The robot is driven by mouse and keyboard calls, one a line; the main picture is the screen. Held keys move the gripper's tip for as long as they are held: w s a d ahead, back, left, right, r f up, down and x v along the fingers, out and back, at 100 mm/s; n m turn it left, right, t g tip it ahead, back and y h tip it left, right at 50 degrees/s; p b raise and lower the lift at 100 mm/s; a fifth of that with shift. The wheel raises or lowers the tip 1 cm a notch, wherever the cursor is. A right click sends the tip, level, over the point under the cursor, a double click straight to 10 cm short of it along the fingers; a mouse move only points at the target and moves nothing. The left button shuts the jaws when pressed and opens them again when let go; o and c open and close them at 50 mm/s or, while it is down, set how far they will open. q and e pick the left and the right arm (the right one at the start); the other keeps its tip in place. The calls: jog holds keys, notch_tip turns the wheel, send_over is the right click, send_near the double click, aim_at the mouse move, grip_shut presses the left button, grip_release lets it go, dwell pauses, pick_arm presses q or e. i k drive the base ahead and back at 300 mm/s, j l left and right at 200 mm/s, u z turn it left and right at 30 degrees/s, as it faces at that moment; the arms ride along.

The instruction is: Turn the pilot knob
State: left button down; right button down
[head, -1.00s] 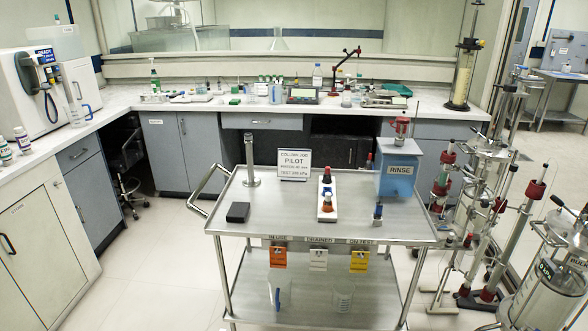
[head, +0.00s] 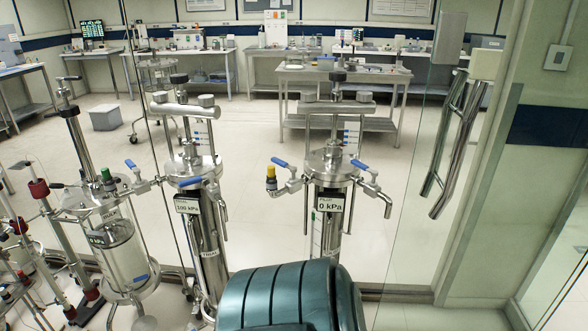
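The right steel column (head: 330,178) stands upright with a display (head: 331,205) that reads 0 kPa; the small heading above looks like PILOT, but is hard to read. A black knob (head: 338,76) tops its threaded stem, above a crossbar. Blue-handled valves (head: 280,162) sit on both sides of its lid, the left one with a yellow-and-black cap. Its lower part is hidden behind a teal part of my own body. Neither gripper is in view.
A similar column marked TRIAL (head: 205,235) stands to the left, its display reading 100 kPa. Further left is a clear BULK vessel (head: 124,250) with a green-capped fitting. Glass panels (head: 425,150) with a metal handle stand around here. Benches (head: 340,95) lie far behind.

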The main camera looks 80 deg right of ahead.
aim_at(337, 76)
jog(key=z, duration=3)
